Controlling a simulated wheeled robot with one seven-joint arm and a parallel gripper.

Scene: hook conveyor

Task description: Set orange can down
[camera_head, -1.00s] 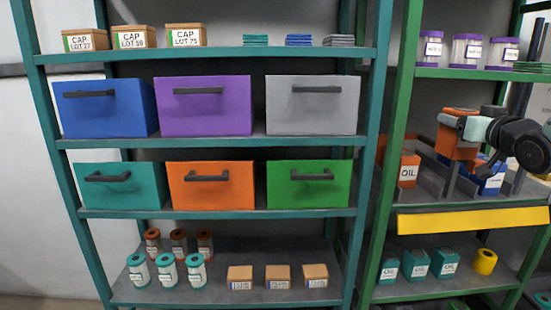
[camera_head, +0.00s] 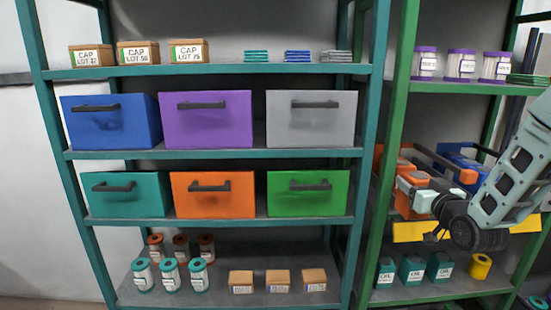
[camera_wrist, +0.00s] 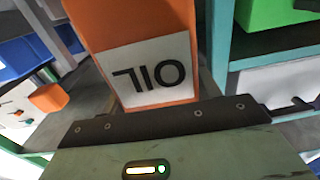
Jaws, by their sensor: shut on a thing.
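The orange can (camera_head: 417,178) is in my gripper (camera_head: 412,188), at the left part of the middle shelf of the green rack. In the wrist view the orange can (camera_wrist: 135,25) fills the upper middle, its white OIL label upside down, close against the dark gripper edge (camera_wrist: 160,120). My gripper is shut on it. Another orange patch (camera_head: 380,160) shows just behind it to the left. Whether the can's base touches the shelf is hidden by my gripper and arm.
Dividers part the shelf into lanes. Blue items (camera_head: 462,160) and a small orange piece (camera_head: 467,177) are to the right. Green rack post (camera_head: 385,140) stands close left.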

